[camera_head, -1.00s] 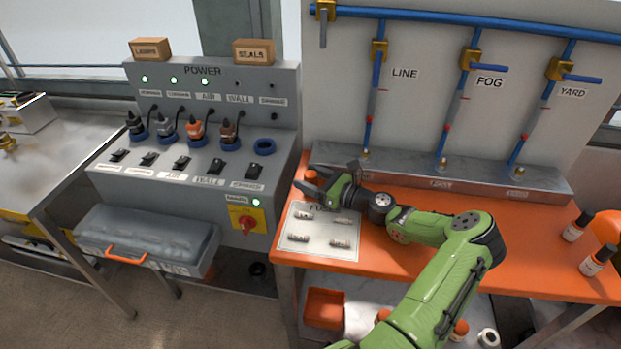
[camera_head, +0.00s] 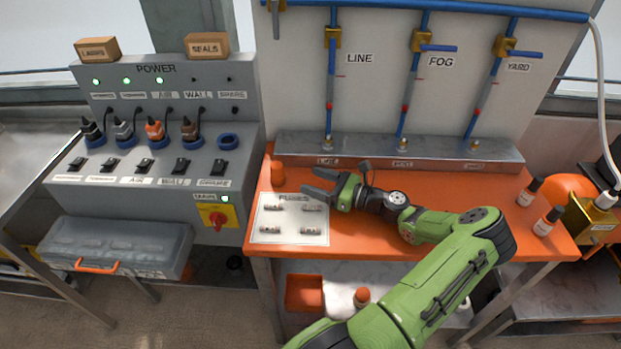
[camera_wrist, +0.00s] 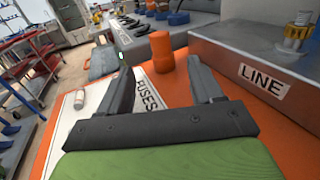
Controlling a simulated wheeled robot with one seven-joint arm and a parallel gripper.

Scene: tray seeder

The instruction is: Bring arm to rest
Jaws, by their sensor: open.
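My green arm reaches in from the lower right over the orange bench (camera_head: 450,190) in the head view. My gripper (camera_head: 308,180) is open and empty, its dark fingers pointing left above the back edge of the white FUSES sheet (camera_head: 262,236). In the wrist view my gripper (camera_wrist: 165,80) shows its two fingers wide apart. An orange cylinder (camera_wrist: 162,50) stands beyond and between the fingertips, apart from them. The same orange cylinder (camera_head: 278,173) shows in the head view, left of the fingertips. Several small fuses lie on the sheet, one of them a fuse (camera_head: 311,230) at its front right.
The grey POWER panel (camera_head: 165,75) with plugs and switches stands left of the bench. A metal ledge (camera_head: 400,148) with three blue pipes runs along the back. The bench's middle right is clear.

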